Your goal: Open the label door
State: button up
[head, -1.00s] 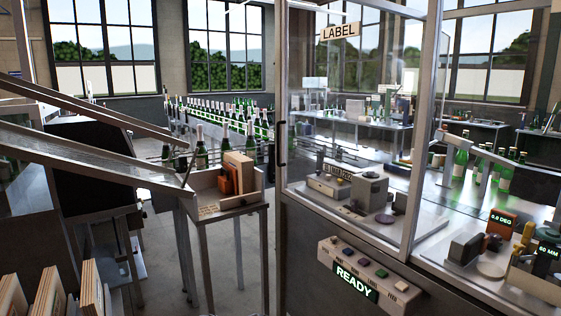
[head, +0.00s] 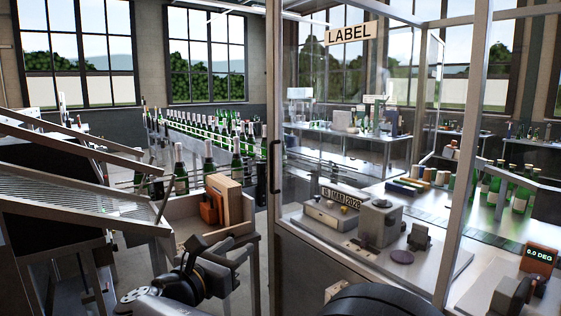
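The label door (head: 340,110) is a clear glass panel in a grey metal frame, with a LABEL sign (head: 351,33) near its top. It looks shut. Its dark upright handle (head: 276,167) is on the left frame post. My gripper (head: 222,246) is at the lower left, below and left of the handle and apart from it. It is in front of the small wooden-topped stand. It is seen at an angle, and I cannot tell how far its fingers are spread. Nothing is clearly held in it.
Behind the glass are a date stamp unit (head: 342,196) and small fixtures on a metal bench. A stand (head: 180,226) with an orange item and boards is left of the door. A sloped rack (head: 85,180) is farther left. Rows of bottles (head: 235,165) are behind.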

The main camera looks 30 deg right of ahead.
aim_at(365, 30)
jog(key=i+l+z, duration=0.25)
jog(key=i, duration=0.65)
jog(key=i+l+z, duration=0.1)
jog(key=i+z, duration=0.15)
jog(key=i, duration=0.65)
